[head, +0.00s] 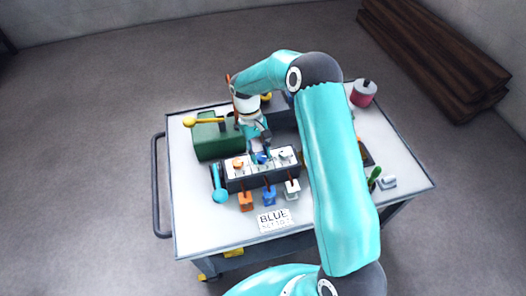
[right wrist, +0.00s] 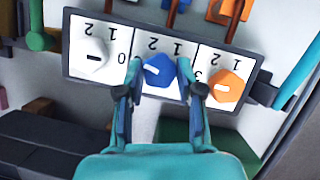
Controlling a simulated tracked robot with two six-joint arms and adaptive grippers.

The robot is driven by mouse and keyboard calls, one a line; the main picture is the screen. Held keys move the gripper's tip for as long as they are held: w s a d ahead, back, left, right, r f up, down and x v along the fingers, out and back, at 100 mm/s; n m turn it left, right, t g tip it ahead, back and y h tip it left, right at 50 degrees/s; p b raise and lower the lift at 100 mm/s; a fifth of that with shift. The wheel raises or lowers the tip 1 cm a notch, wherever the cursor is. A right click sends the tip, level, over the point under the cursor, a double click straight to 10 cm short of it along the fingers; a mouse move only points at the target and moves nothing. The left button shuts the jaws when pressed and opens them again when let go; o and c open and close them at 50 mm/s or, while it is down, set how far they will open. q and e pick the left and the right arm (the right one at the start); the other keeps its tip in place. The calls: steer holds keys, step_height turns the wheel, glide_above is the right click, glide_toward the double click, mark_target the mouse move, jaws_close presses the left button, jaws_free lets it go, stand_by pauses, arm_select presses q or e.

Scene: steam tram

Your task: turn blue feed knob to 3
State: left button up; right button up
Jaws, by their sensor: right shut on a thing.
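The blue knob (head: 262,158) is the middle one of three on a dark-edged panel (head: 232,184) with white number plates. In the right wrist view the blue knob (right wrist: 160,73) sits between the fingertips of my right gripper (right wrist: 165,77), which is shut on it. Its white mark lies on the knob's left side there. The plate's 2 and 1 show above it; the number beside the mark is hidden by a finger. In the head view my right gripper (head: 262,145) reaches down to the panel from behind. My left gripper is not in view.
A white knob (right wrist: 92,55) and an orange knob (right wrist: 228,87) flank the blue one closely. Orange (head: 245,203), blue (head: 269,197) and white (head: 292,189) tagged pieces stand before the panel. A card reading BLUE (head: 273,220) lies in front. A teal-ended lever (head: 220,195) stands left.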

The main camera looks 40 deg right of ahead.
steer(key=n, duration=0.1)
steer(key=n+h, duration=0.1)
steer(key=n, duration=0.1)
steer(key=n+h, duration=0.1)
steer(key=n, duration=0.1)
steer(key=shift+s+a+f+b, duration=0.1)
steer(key=shift+s+a+b, duration=0.1)
steer(key=shift+s+b, duration=0.1)
steer(key=shift+n, duration=0.5)
steer(key=shift+w, duration=0.15)
steer(key=o, duration=1.2)
steer(key=shift+c, duration=0.2)
steer(key=shift+r, duration=0.2)
steer(key=v, duration=1.1)
steer(key=shift+w+a+r, duration=0.25)
steer(key=shift+w+r, duration=0.05)
